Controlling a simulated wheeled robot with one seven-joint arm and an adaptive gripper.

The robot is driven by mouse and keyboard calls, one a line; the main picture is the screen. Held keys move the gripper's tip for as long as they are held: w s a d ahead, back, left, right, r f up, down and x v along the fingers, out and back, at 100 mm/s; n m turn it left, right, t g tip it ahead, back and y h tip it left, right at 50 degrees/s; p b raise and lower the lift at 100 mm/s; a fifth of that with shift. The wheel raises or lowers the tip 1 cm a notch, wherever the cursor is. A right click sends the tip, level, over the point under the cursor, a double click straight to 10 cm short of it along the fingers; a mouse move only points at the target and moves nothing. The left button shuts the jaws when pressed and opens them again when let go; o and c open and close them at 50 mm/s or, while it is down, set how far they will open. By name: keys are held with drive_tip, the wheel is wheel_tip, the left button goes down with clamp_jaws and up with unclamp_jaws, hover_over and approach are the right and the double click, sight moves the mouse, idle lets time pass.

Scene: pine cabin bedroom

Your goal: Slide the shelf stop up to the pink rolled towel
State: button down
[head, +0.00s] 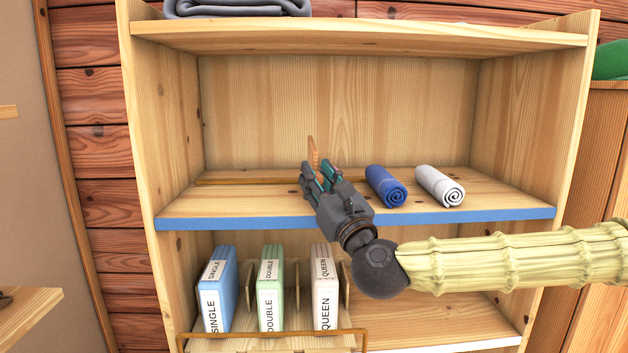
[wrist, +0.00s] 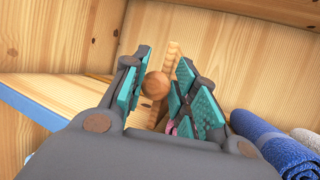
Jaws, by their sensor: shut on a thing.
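The shelf stop (head: 313,152) is an upright orange-brown wooden piece on the blue-edged middle shelf. In the wrist view its toothed upright plate (wrist: 173,52) and round wooden knob (wrist: 156,86) show. My gripper (head: 318,180) reaches in over the shelf's front edge, its teal-padded fingers closed on the knob. A small bit of the pink rolled towel (wrist: 171,128) shows beside the right finger in the wrist view. The rest of it is hidden behind my gripper, so I cannot tell whether the stop touches it.
A blue rolled towel (head: 386,187) and a white rolled towel (head: 439,186) lie right of my gripper. A wooden rail (head: 245,181) runs along the shelf at left, where the shelf is bare. Below stand blue, green and white labelled packs. Grey folded cloth (head: 238,8) lies on top.

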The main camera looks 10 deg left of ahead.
drive_tip(key=c, duration=1.2)
unclamp_jaws()
drive_tip(key=shift+c, duration=0.2)
drive_tip(key=shift+s+a, duration=0.15)
drive_tip(key=shift+a, duration=0.15)
